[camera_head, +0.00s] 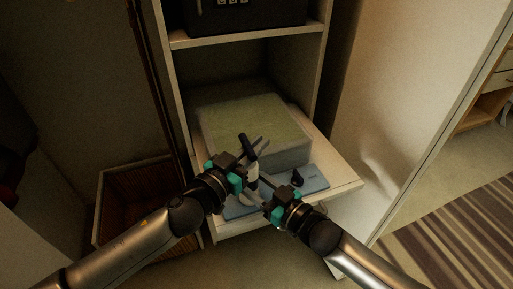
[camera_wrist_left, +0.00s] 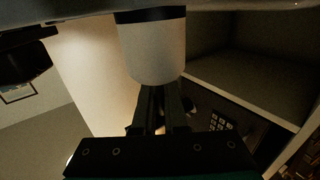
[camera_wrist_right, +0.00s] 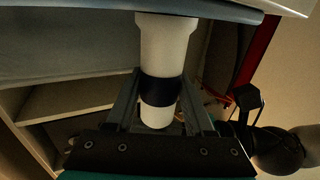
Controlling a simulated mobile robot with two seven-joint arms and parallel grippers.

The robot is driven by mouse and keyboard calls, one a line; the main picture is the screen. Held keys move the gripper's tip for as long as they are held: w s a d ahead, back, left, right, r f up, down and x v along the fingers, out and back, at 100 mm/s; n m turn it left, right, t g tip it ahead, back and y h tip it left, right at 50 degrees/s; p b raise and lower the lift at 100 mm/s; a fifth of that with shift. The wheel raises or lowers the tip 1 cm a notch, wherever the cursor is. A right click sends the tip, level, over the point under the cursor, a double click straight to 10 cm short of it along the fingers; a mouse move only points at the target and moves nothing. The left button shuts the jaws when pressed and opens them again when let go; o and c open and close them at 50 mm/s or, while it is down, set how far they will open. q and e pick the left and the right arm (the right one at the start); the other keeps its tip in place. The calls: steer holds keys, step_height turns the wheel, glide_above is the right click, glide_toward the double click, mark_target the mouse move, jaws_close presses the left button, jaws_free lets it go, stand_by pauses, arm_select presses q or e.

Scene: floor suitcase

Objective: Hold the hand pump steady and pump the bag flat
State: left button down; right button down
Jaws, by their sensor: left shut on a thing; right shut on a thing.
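The hand pump (camera_head: 253,181) stands upright at the shelf's front, with a white barrel and a dark handle on top. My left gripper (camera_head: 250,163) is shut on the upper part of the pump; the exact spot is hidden. In the left wrist view, the white barrel (camera_wrist_left: 153,50) shows beyond its nearly closed fingers. My right gripper (camera_head: 262,182) is shut around the barrel lower down; the right wrist view shows its fingers on both sides of the white barrel with a black band (camera_wrist_right: 160,88). The bag (camera_head: 314,181) shows as blue at the front, with a black valve (camera_head: 297,178) on it.
A thick block with a pale green top (camera_head: 245,117) rests on the shelf behind the pump. A dark safe (camera_head: 265,14) sits on the shelf above. A wicker basket (camera_head: 125,202) is at the lower left. A striped rug (camera_head: 460,225) lies on the right.

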arm_select(q)
step_height(320, 180, up, 3)
steer(key=shift+r, duration=0.2)
steer(key=c, duration=0.9)
jaws_free()
steer(key=shift+c, duration=0.2)
steer(key=v, duration=1.2)
steer(key=shift+a+f, duration=0.1)
steer(key=shift+f, duration=0.05)
